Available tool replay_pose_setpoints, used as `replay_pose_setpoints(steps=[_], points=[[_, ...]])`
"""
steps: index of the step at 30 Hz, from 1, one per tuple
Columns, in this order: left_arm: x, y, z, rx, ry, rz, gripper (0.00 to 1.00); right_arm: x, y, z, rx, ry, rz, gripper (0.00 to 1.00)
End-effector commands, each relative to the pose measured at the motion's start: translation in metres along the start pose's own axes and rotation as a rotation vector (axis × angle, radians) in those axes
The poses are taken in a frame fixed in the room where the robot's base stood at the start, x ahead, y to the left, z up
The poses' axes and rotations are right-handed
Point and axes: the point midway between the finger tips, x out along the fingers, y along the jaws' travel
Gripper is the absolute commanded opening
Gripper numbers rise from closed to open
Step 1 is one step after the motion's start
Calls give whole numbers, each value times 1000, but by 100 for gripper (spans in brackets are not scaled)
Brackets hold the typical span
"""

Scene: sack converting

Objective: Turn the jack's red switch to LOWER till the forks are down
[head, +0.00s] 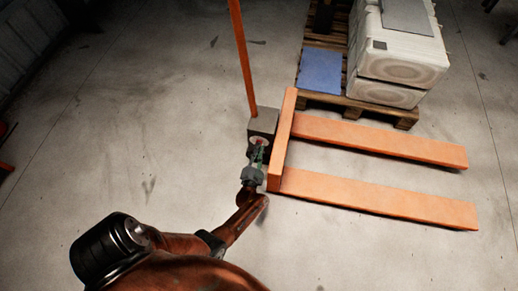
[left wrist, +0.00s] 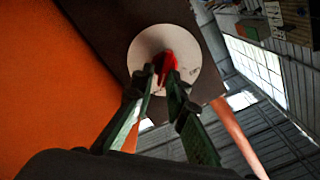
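The orange pallet jack (head: 288,137) stands right of centre in the head view. Its two forks (head: 385,200) point right; their height above the floor is hard to tell. A grey box (head: 264,121) at the handle's foot carries a round white dial (left wrist: 138,54). The red switch (left wrist: 168,64) sits on the dial. My left gripper (head: 258,153) is at the dial. In the left wrist view, its green-sided fingers (left wrist: 163,77) close in on both sides of the red switch and appear to grip it. The fingertips hide part of the switch. My right gripper is not in view.
A wooden pallet (head: 351,103) with stacked white sacks (head: 402,55) and a blue sheet (head: 320,70) stands behind the forks. The orange handle (head: 242,55) rises from the box. The floor left of the jack is clear.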

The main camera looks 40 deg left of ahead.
Motion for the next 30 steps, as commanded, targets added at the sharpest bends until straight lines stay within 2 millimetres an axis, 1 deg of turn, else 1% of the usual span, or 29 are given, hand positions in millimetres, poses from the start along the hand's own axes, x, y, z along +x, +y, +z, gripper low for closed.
replay_pose_setpoints(steps=[1, 4, 16, 19, 23, 30], points=[[0, 0, 0, 0, 0, -1, 18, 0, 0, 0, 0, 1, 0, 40], [0, -1, 0, 0, 0, -2, 25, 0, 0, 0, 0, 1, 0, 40], [1, -2, 0, -4, 1, -4, 25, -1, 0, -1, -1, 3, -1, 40], [1, -3, 1, -36, 1, -5, 25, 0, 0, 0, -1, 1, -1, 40], [1, -4, 2, -160, 2, -5, 25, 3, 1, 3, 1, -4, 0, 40], [0, -5, 7, -532, 1, -3, 25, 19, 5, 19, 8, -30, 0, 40]])
